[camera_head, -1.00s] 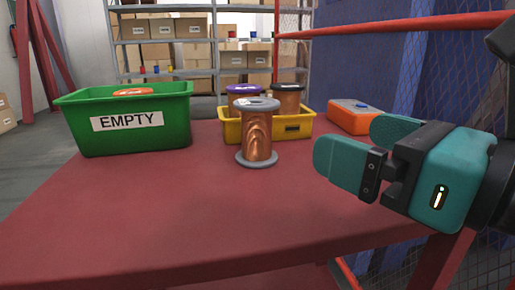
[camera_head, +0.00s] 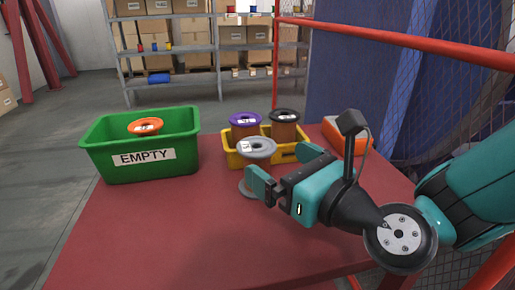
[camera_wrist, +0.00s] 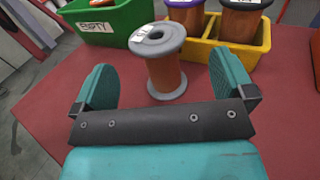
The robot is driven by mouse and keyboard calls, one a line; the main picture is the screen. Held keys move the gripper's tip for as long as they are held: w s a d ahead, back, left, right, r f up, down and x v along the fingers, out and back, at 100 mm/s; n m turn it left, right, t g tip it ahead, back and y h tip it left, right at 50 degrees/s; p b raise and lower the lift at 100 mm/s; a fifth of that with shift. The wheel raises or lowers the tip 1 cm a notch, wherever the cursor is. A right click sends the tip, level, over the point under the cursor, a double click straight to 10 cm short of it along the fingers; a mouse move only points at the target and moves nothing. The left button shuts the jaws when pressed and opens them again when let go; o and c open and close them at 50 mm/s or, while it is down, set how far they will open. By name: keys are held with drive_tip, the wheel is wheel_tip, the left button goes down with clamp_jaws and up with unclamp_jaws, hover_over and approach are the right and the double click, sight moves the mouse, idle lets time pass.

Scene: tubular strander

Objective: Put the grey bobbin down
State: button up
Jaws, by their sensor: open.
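The grey bobbin (camera_head: 257,148), with copper wire between grey flanges and a white label on top, stands upright on the red table (camera_head: 150,235), in front of the yellow crate. My gripper (camera_head: 262,180) partly covers its lower part in the head view. In the wrist view the grey bobbin (camera_wrist: 165,75) stands just beyond and between my gripper's (camera_wrist: 165,85) two teal fingers, which are spread apart. Neither finger appears to touch it there. The gripper is open and empty.
A yellow crate (camera_head: 240,160) behind holds a purple bobbin (camera_head: 245,122) and a black bobbin (camera_head: 285,118). A green EMPTY bin (camera_head: 185,155) with an orange bobbin (camera_head: 145,126) is at left. An orange box (camera_head: 346,138) is at right. The table's front left is clear.

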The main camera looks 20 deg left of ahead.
sight(260, 149)
drive_tip(key=shift+w+a, duration=0.25)
drive_tip(key=shift+a, duration=0.25)
drive_tip(key=p+x, duration=0.4)
drive_tip(key=shift+s+r+p, duration=0.1)
drive_tip(key=shift+r+p, duration=0.2)
drive_tip(key=shift+r, duration=0.1)
drive_tip(key=shift+w+a+f, duration=0.25)
drive_tip(key=shift+w+a, duration=0.05)
drive_tip(key=shift+a, duration=0.2)
drive_tip(key=shift+c, duration=0.2)
drive_tip(key=shift+r, duration=0.1)
drive_tip(key=c, duration=1.2)
